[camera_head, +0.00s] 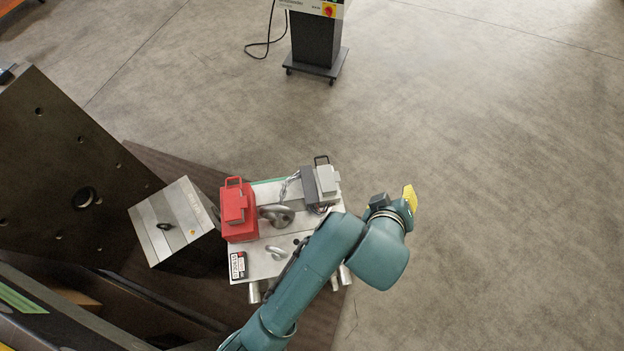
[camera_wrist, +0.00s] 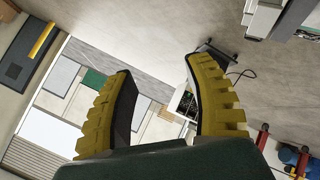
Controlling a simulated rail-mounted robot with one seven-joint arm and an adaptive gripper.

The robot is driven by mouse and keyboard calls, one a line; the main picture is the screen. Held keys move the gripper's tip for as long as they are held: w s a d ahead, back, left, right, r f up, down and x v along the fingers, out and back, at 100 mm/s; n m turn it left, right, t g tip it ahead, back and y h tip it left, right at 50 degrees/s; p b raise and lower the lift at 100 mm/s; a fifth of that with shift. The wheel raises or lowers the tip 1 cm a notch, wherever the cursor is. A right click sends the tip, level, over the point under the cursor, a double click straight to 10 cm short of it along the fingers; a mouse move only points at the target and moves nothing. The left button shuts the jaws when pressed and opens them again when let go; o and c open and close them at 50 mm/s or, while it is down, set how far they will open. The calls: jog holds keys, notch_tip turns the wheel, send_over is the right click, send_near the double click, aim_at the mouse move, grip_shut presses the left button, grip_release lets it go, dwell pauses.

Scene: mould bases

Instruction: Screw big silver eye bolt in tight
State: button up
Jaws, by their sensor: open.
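A silver mould base (camera_head: 258,270) stands on a brown surface in the head view. A large grey eye bolt (camera_head: 277,215) is at the middle of its top, beside a red box. A smaller, lighter silver eye bolt (camera_head: 277,252) is on the top nearer the front. I cannot tell how far either is screwed in. My gripper (camera_head: 409,197) is up to the right of the mould base, apart from the bolts, with a yellow finger showing. In the wrist view its two yellow fingers (camera_wrist: 160,85) are wide apart with nothing between them. No eye bolt shows there.
A red box (camera_head: 238,212) and a grey box (camera_head: 322,184) stand on the mould base. A smaller block (camera_head: 172,222) with a dark eye bolt is to its left. A large dark plate (camera_head: 60,170) fills the far left. Open floor (camera_head: 500,200) lies to the right.

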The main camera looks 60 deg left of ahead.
jog(key=s+a+f+n+g+p, duration=0.3)
jog(key=s+a+f+n+g, duration=0.2)
jog(key=s+a+f, duration=0.35)
jog(key=n+g+h+p, duration=0.3)
jog(key=n+g, duration=0.2)
send_near(276, 250)
jog(key=shift+s+f, duration=0.1)
jog(key=shift+f, duration=0.4)
jog(key=b+x, duration=0.5)
jog(key=b, duration=0.1)
jog(key=shift+f, duration=0.2)
jog(key=shift+b+x, duration=0.65)
jog(key=shift+x, duration=1)
jog(key=shift+a, duration=0.2)
jog(key=shift+c, duration=0.5)
grip_shut()
